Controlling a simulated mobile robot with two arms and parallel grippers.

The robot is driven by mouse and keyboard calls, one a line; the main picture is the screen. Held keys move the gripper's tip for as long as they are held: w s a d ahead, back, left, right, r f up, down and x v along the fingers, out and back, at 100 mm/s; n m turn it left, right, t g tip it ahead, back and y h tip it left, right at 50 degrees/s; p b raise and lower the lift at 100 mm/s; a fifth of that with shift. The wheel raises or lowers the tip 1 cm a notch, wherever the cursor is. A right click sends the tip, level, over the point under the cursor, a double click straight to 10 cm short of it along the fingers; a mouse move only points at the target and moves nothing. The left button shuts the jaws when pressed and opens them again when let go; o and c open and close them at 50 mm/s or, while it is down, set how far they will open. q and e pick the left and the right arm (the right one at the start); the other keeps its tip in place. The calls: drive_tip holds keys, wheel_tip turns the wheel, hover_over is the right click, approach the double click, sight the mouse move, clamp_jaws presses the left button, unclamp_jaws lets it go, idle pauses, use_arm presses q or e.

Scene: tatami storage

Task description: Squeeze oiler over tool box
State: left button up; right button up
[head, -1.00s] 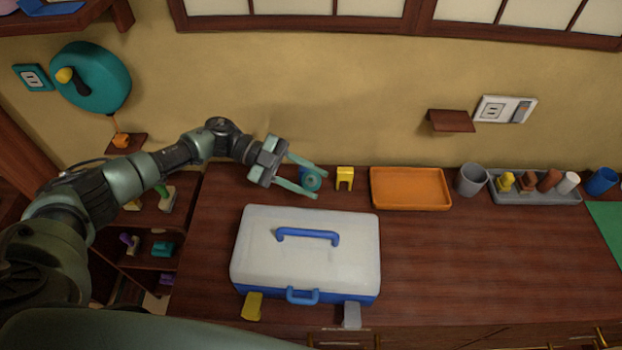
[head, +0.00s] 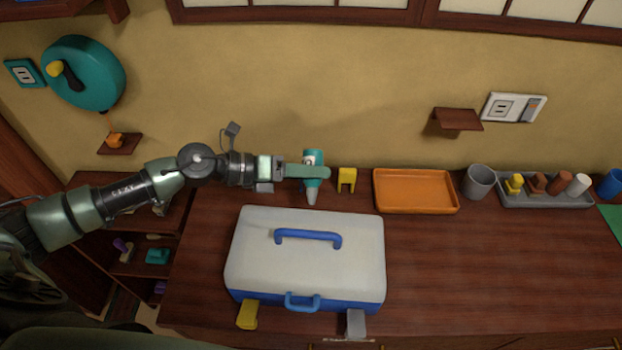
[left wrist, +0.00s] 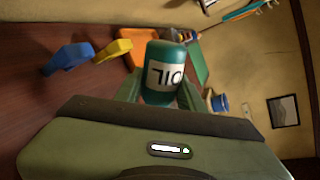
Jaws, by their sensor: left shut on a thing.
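The oiler is a teal bottle (head: 313,157) with a white label and a grey nozzle that points down in the head view. My left gripper (head: 317,173) is shut on the oiler. In the left wrist view, the oiler (left wrist: 165,55) sits between the fingers with its "OIL" label upside down. The tool box (head: 300,262) has a whitish lid, blue handle and blue base. It stands closed on the counter. The nozzle tip appears just beyond the box's back edge, not over its lid in the picture. My right gripper is not in view.
A yellow holder (head: 346,179) stands just right of the oiler, with an orange tray (head: 416,207) beyond it. A grey cup (head: 480,181) and a grey tray (head: 545,202) of small items stand further right. The counter (head: 470,275) right of the box is clear.

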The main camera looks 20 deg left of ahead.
use_arm(q)
drive_tip(key=m+b, duration=0.1)
drive_tip(key=s+m+t+b, duration=0.1)
drive_tip(key=b, duration=0.1)
drive_tip(key=m+t+b, duration=0.1)
drive_tip(key=shift+s+d+r+b, duration=0.15)
drive_tip(key=shift+s+d+b, duration=0.1)
drive_tip(key=shift+s+b, duration=0.15)
drive_tip(key=shift+s+r+m+b, duration=0.2)
drive_tip(key=shift+r+m+b, duration=0.15)
drive_tip(key=shift+m+b, duration=0.35)
drive_tip(key=shift+r, duration=0.1)
clamp_jaws()
idle(0.4)
unclamp_jaws()
